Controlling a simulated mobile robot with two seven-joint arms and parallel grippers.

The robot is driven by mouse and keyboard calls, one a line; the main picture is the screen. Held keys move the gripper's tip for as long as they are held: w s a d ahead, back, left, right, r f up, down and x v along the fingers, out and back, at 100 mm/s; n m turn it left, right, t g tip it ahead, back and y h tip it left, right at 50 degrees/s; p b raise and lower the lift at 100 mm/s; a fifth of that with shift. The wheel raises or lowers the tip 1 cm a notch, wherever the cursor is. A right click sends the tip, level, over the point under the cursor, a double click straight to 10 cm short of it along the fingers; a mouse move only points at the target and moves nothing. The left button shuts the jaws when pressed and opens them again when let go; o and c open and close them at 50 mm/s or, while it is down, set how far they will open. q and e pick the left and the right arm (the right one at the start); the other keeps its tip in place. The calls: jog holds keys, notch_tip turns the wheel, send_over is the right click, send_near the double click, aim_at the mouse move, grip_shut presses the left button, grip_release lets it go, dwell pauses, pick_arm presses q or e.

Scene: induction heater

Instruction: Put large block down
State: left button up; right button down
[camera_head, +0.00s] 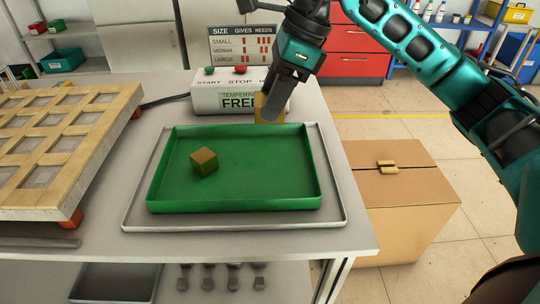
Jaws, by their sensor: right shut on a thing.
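My right gripper (272,104) is above the back right edge of the green tray (235,203). It is shut on a tan block (265,110), partly hidden by the fingers. A smaller brownish block (204,161) sits inside the green tray, left of its middle. The rest of the green tray is empty. My left gripper is not in view.
The green tray lies in a grey metal tray (338,222) on the table. Behind stands a white button box (213,94) with a size sign (240,45). A wooden grid rack (45,195) is at left. A cardboard box (400,210) stands on the floor at right.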

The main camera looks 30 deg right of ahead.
notch_tip(320, 180, down, 7)
jog(key=shift+r+b, duration=0.1)
jog(key=shift+b, duration=0.6)
jog(key=shift+f+b, duration=0.6)
jog(key=shift+f, duration=1.85)
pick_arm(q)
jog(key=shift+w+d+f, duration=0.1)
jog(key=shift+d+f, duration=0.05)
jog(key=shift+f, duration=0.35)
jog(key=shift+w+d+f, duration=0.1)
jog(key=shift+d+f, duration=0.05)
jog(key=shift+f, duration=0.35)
pick_arm(e)
jog(key=shift+f, duration=0.1)
jog(key=c, duration=0.8)
grip_release()
jog(key=shift+f, duration=0.2)
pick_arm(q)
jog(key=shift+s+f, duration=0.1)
pick_arm(e)
jog(key=o, duration=0.5)
jog(key=shift+r, duration=0.1)
